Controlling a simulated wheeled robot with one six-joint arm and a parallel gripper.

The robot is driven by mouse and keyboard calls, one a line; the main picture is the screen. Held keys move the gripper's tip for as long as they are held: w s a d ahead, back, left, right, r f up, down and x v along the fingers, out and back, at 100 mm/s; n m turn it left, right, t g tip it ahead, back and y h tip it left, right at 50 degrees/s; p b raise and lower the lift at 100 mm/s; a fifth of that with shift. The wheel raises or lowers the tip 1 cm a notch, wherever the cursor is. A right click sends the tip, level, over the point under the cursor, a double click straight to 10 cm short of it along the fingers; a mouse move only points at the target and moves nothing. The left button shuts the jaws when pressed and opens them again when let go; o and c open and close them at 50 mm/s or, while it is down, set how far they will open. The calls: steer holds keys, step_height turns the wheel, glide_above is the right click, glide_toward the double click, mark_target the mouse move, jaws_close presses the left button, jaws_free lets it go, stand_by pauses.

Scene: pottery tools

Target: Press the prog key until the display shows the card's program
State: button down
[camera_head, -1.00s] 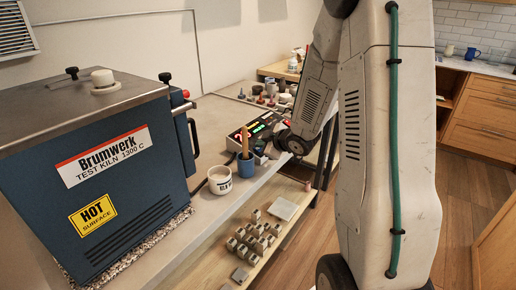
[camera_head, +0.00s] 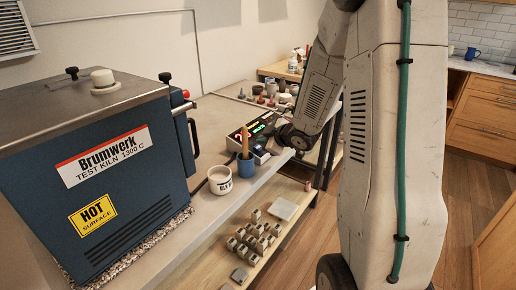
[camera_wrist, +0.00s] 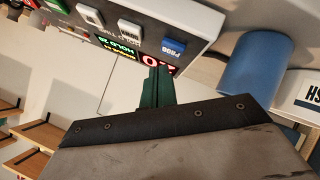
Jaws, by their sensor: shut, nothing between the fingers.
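The controller (camera_head: 250,132), a dark box with lit text, stands on the bench in the head view, partly behind my wrist. In the wrist view its panel (camera_wrist: 205,22) appears turned around. The blue prog key (camera_wrist: 173,47) sits at the row's end. The display (camera_wrist: 125,50) shows a red digit that looks like 0, green text like "HOLD 20" and yellow text. My gripper (camera_wrist: 159,75) is shut and empty. Its green fingers overlap the display's edge, beside the prog key; contact is unclear. I cannot make out the card.
Pale keys (camera_wrist: 130,30) sit beside the prog key. A blue cup (camera_head: 245,168) with a wooden tool and a white labelled mug (camera_head: 220,180) stand near the bench's front edge. The blue kiln (camera_head: 95,165) is at left. Small blocks (camera_head: 252,236) lie on the lower shelf.

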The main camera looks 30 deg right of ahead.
mark_target(266, 155)
steer(key=r, duration=0.2)
steer(key=s+r, duration=0.1)
steer(key=r, duration=0.1)
steer(key=shift+d+r, duration=0.2)
steer(key=shift+r, duration=0.05)
steer(key=shift+s, duration=0.1)
stand_by(0.3)
